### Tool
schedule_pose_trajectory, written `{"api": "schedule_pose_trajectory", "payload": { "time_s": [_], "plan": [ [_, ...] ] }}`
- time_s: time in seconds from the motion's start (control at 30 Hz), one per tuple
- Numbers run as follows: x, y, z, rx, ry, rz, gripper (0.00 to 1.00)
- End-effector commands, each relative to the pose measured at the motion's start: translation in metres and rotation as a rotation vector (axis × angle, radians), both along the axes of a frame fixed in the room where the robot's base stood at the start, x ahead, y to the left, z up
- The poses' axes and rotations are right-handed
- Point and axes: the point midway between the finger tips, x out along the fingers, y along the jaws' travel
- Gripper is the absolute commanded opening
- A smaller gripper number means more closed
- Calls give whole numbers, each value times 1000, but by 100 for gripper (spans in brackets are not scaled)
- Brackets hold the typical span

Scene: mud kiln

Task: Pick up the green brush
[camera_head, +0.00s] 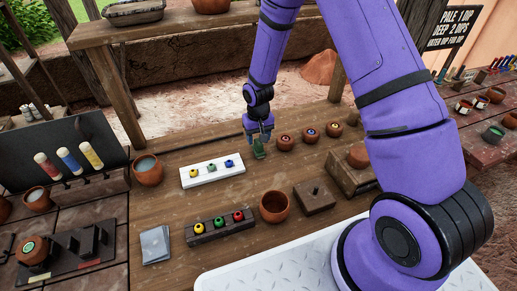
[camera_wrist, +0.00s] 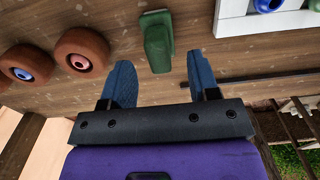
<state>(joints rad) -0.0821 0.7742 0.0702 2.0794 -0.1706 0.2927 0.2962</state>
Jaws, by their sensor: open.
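The green brush (camera_head: 258,149) stands on the wooden table, near the table's middle, between the white strip and the small clay pots. My gripper (camera_head: 260,131) is over the brush, pointing down, partly covering it in the head view. In the wrist view the green brush (camera_wrist: 157,42) lies just beyond and between the two blue fingertips (camera_wrist: 160,68). The fingers are spread apart with nothing held between them. How far the fingertips are above the brush is hard to tell.
A white strip (camera_head: 187,179) with coloured knobs lies left of the brush. Small clay pots (camera_head: 285,143) stand to the right. A dark rack (camera_head: 200,238) with coloured knobs and an empty clay bowl (camera_head: 274,206) are nearer. Bare table surrounds the brush.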

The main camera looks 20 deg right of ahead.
Motion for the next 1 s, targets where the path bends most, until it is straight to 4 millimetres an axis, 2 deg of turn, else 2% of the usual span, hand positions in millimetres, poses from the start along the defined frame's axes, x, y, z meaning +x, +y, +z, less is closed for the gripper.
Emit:
{"api": "schedule_pose_trajectory", "payload": {
  "time_s": [0.1,0.23,0.57,0.8,1.0],
  "plan": [
    [1,-2,-18,0,3,1,55],
    [1,-2,-32,0,2,1,55],
    [2,-2,-38,0,0,0,55],
    [2,-2,-38,0,0,0,2],
    [2,-2,-38,0,0,0,0]
  ]
}}
